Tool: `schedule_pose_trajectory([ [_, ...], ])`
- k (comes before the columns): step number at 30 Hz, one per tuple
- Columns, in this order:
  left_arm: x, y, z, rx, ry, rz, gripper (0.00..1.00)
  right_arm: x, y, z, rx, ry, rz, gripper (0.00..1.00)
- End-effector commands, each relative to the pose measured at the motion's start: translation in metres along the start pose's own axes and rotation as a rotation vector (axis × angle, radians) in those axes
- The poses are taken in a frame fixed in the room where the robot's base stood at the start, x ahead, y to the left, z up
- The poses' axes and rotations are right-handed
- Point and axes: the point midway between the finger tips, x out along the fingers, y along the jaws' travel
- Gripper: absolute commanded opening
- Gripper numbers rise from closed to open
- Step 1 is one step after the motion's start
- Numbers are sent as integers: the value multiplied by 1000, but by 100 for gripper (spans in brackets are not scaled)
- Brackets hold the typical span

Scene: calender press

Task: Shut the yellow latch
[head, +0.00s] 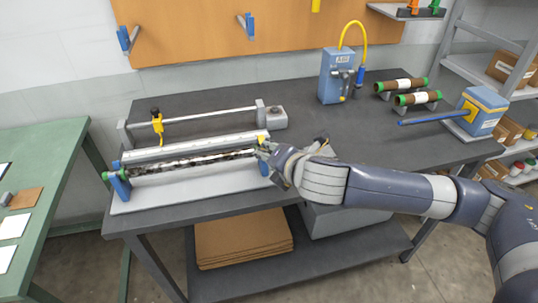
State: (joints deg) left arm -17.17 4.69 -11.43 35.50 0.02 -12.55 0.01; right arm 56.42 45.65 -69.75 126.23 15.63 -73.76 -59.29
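The press (190,191) stands at the front left of the dark table, with blue end posts and a mottled dark roll (190,163) lying between them. A small yellow part (262,140), which looks like the latch, sits at the right end of the press. It is partly hidden, and I cannot tell whether it is open or shut. My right gripper (267,150) is at that right end, just beside or touching the yellow part. Its fingers are too small and overlapped to tell their opening. My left gripper is not in view.
A rail with a yellow-and-black slider (157,123) runs behind the press. A blue box (336,76) with a yellow hose, two green-ended rolls (402,86) and a blue unit with a long handle (481,111) stand at the back and right. The table's middle is clear.

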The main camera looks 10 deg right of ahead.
Motion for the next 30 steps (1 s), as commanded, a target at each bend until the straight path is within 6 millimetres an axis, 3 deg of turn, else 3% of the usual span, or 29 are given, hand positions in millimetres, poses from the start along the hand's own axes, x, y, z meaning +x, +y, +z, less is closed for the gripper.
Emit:
schedule_pose_trajectory([
  [6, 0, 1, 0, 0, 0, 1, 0, -36, 0, -1, 0, 2, 1, 34],
  [10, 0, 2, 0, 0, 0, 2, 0, -48, 0, -1, 0, 1, -1, 34],
  [26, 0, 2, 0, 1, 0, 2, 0, -52, -1, -1, 1, 2, -1, 34],
  [30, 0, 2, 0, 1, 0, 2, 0, -51, -2, -13, 51, 26, -1, 34],
])
